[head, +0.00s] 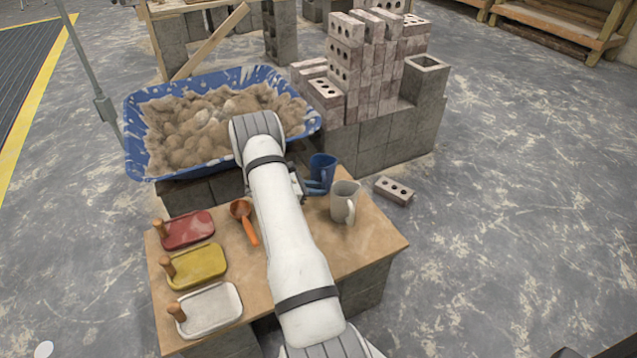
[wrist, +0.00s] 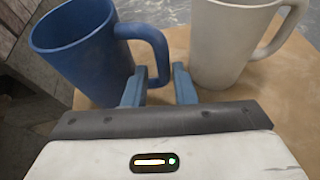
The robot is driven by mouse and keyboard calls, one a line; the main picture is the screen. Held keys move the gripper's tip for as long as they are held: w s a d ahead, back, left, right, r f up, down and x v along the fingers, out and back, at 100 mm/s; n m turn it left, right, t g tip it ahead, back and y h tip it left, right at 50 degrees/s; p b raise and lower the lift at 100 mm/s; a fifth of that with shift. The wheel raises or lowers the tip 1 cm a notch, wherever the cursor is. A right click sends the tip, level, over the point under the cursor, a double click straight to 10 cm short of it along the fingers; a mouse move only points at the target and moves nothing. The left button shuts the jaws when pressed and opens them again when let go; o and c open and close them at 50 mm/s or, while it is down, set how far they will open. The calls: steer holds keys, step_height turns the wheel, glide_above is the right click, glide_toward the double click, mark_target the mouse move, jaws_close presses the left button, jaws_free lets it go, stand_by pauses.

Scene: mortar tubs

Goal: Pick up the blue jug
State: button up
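The blue jug (head: 322,168) stands upright at the back of the wooden board, partly hidden by my arm in the head view. In the wrist view the blue jug (wrist: 80,55) is at the upper left, with its handle pointing right. My gripper (wrist: 160,70) is open, its two blue fingers spread apart. The handle's lower end shows in the gap between the fingers; I cannot tell whether either finger touches it. In the head view my gripper (head: 314,187) is low beside the jug's near side.
A white jug (head: 342,203) stands close on the right, also in the wrist view (wrist: 228,45). An orange scoop (head: 245,220) and red (head: 188,230), yellow (head: 197,267) and white (head: 212,308) floats lie left. A blue mortar tub (head: 140,165) and brick stack (head: 365,65) stand behind.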

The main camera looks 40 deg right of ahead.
steer(key=x, duration=0.2)
steer(key=shift+s+d+f, duration=0.1)
steer(key=shift+d+f, duration=0.05)
steer(key=shift+d, duration=0.15)
jaws_close()
